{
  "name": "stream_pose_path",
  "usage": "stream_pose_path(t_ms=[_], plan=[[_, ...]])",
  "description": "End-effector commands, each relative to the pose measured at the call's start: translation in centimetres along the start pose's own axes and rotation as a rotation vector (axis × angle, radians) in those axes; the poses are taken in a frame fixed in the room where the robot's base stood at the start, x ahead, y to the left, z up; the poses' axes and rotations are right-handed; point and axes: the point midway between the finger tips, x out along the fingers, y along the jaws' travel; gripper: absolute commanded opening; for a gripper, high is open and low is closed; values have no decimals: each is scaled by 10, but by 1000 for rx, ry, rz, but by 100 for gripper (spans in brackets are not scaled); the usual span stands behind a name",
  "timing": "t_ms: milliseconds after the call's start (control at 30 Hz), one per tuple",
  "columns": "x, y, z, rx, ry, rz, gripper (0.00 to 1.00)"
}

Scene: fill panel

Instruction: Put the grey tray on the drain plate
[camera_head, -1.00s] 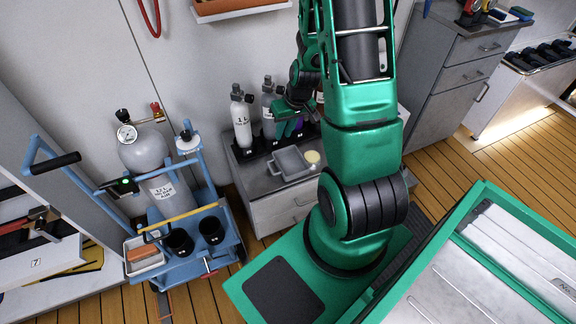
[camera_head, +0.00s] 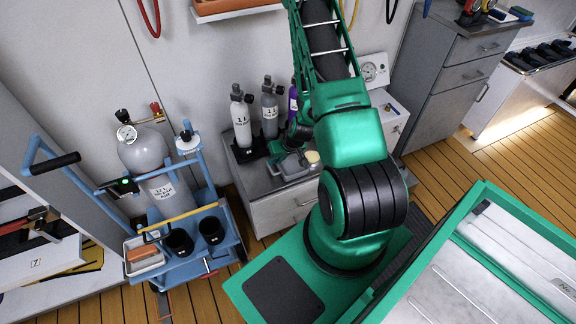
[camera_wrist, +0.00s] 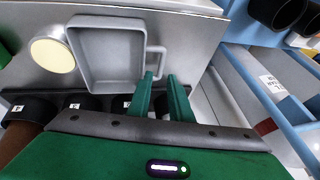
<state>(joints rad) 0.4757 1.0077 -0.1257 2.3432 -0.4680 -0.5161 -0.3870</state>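The grey tray (camera_wrist: 108,55) is a shallow rectangular dish with a small loop handle on its right side in the wrist view. It lies on the metal cabinet top (camera_wrist: 205,30). In the head view the tray (camera_head: 294,171) is partly hidden by my arm. My gripper (camera_wrist: 160,76) is open, its two green fingers apart with their tips just short of the handle. Whether they touch it I cannot tell. I cannot make out which thing is the drain plate.
Labelled bottles (camera_head: 241,122) stand in a black rack behind the tray. A white gauge panel (camera_head: 372,72) is at the wall. A blue trolley (camera_head: 196,262) with a grey cylinder (camera_head: 150,155) and black cups (camera_head: 211,229) stands left of the cabinet.

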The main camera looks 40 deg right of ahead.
Motion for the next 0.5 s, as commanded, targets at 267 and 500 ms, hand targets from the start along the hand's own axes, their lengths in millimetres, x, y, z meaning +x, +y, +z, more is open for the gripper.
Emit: stream_pose_path(t_ms=[267, 500], plan=[[19, -1, 1, -1, -2, 0, 19], [50, -2, 1, -1, -1, 0, 19]])
